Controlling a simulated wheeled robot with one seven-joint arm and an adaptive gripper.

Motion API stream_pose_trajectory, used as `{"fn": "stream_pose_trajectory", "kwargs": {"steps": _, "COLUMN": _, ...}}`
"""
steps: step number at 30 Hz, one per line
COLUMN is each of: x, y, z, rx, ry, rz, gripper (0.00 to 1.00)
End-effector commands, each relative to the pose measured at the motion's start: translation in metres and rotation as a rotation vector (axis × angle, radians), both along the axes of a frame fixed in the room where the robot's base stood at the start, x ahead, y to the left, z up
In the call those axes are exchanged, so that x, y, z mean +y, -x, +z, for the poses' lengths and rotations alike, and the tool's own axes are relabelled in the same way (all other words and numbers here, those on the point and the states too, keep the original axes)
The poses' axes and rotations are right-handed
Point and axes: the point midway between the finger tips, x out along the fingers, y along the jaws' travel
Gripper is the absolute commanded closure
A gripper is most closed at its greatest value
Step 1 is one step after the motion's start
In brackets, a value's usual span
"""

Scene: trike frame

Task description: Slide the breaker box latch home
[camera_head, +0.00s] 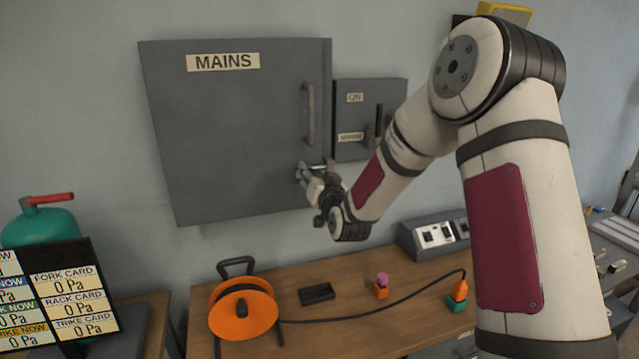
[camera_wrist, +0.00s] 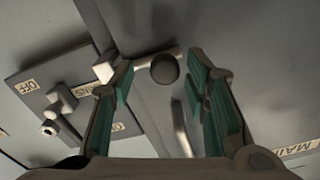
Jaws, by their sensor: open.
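The breaker box (camera_head: 230,130) is a large grey wall cabinet labelled MAINS, with a vertical handle (camera_head: 309,113) near its right edge. Its door looks closed. The latch is a pale bar (camera_wrist: 145,61) with a dark round knob (camera_wrist: 165,68), seen in the wrist view near the door edge. My gripper (camera_head: 302,170) is at the lower right of the door in the head view, below the handle. In the wrist view my gripper (camera_wrist: 161,66) is open, with the knob between its two green-padded fingers. I cannot tell whether either finger touches it. In the head view my gripper mostly hides the latch.
A smaller grey switch box (camera_head: 368,118) with a dark lever stands right of the cabinet. Below is a wooden bench (camera_head: 340,335) with an orange cable reel (camera_head: 243,309), a black tray (camera_head: 317,293) and a grey control panel (camera_head: 433,236). A pressure board (camera_head: 62,297) stands at lower left.

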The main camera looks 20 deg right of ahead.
Motion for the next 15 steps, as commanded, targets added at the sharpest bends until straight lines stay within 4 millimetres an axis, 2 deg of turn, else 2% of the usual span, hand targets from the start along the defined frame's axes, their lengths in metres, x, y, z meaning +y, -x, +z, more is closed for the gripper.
{"fn": "stream_pose_trajectory", "kwargs": {"steps": 15, "x": -0.001, "y": 0.094, "z": 0.0, "rx": 0.0, "ry": 0.002, "rz": -0.001, "gripper": 0.58}}
